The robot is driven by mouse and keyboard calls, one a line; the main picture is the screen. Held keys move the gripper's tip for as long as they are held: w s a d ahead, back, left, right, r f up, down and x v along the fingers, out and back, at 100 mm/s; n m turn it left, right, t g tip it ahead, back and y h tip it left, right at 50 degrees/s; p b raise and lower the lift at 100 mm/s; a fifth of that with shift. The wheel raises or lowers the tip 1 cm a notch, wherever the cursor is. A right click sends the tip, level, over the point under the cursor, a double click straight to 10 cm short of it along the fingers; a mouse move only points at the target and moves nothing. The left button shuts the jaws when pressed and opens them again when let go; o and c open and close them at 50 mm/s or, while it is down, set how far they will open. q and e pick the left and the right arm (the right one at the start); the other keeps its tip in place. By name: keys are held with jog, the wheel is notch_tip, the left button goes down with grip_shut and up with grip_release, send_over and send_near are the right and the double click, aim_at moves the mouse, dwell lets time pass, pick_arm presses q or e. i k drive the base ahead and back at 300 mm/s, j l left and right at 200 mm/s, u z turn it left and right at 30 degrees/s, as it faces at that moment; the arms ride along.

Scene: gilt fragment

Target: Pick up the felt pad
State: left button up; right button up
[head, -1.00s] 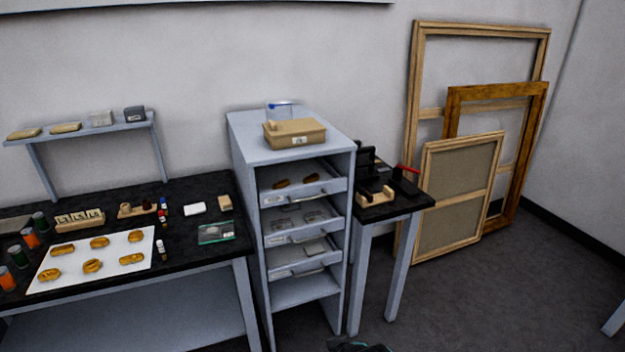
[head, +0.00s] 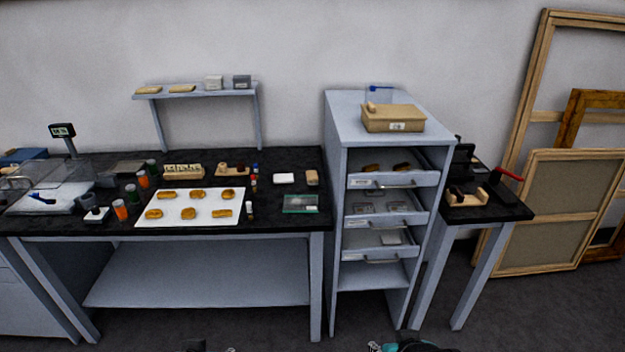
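I cannot tell for sure which thing is the felt pad. A flat pale grey piece (head: 392,238) lies in the third pull-out tray of the grey cabinet (head: 336,120). A small white slab (head: 284,178) lies on the black bench top, and a tan block (head: 312,177) stands beside it. Only small dark parts of my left gripper (head: 205,347) and dark and teal parts of my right gripper (head: 392,347) show at the bottom edge. Both are far from these things, and their fingertips are mostly cut off.
The bench holds a white sheet (head: 168,218) with several golden pieces, jars and a green-edged glass plate (head: 300,204). A tan box (head: 393,118) sits on the cabinet. A side table (head: 512,212) and leaning frames (head: 570,215) stand right. Floor in front is clear.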

aim_at(311, 176)
jog(key=i+j+u, duration=0.15)
jog(key=i, duration=0.3)
jog(key=i+j+u, duration=0.15)
jog(key=i, duration=0.3)
